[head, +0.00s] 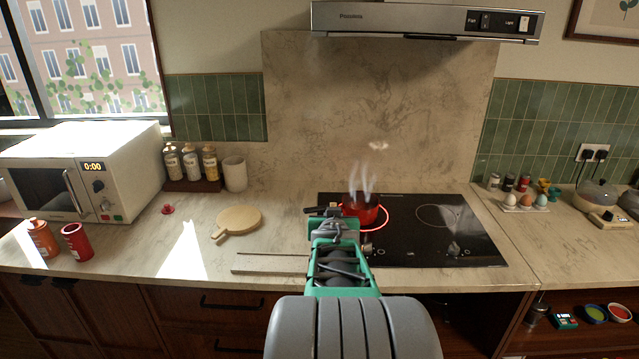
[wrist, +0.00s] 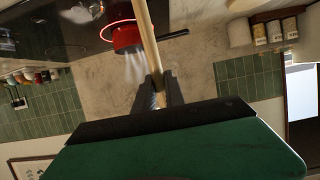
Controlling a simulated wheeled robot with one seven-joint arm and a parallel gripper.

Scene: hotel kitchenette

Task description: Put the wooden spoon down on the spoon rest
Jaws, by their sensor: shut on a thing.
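My gripper (wrist: 158,86) is shut on the wooden spoon (wrist: 147,40), whose pale handle runs up out of the top of the wrist view; its bowl is out of view. In the head view my gripper (head: 328,225) is in front of the red pot, and my arm hides most of the spoon. I cannot tell for sure which thing is the spoon rest. A long, narrow, pale flat piece (head: 262,264) lies at the counter's front edge, left of my arm. A round wooden board with a short handle (head: 239,220) lies farther back.
A steaming red pot (head: 361,209) with a dark handle stands on a glowing ring of the black hob (head: 440,243). A microwave (head: 85,170), red canisters (head: 76,242) and jars (head: 190,163) stand left. An egg holder (head: 523,204) is right. Counter between board and hob is clear.

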